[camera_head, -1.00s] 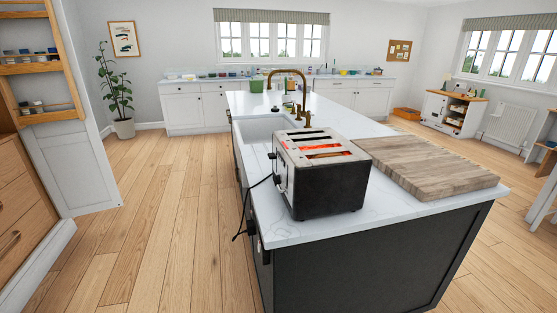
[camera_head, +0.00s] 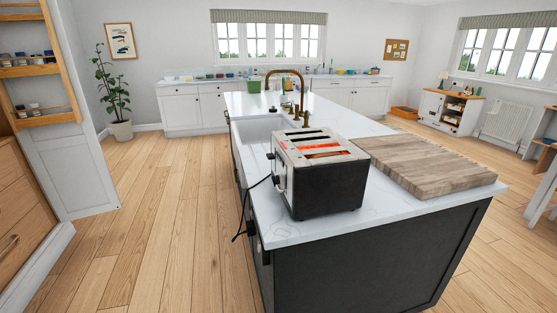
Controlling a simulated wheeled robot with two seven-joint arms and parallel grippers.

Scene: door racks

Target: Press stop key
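A toaster (camera_head: 322,180) with a metal top and dark sides stands on the near end of the white island counter (camera_head: 300,231). Its slots (camera_head: 320,150) glow orange. Its control end (camera_head: 279,176) faces left and is seen at a steep angle. The stop key is too small to make out. A black cord runs from the toaster over the counter's left edge. Neither of my grippers is in view.
A wooden cutting board (camera_head: 424,165) lies right of the toaster. A sink (camera_head: 258,129) with a brass tap (camera_head: 303,99) is behind it. The wooden floor (camera_head: 165,210) left of the island is clear. An open door with racks (camera_head: 75,165) stands at the far left.

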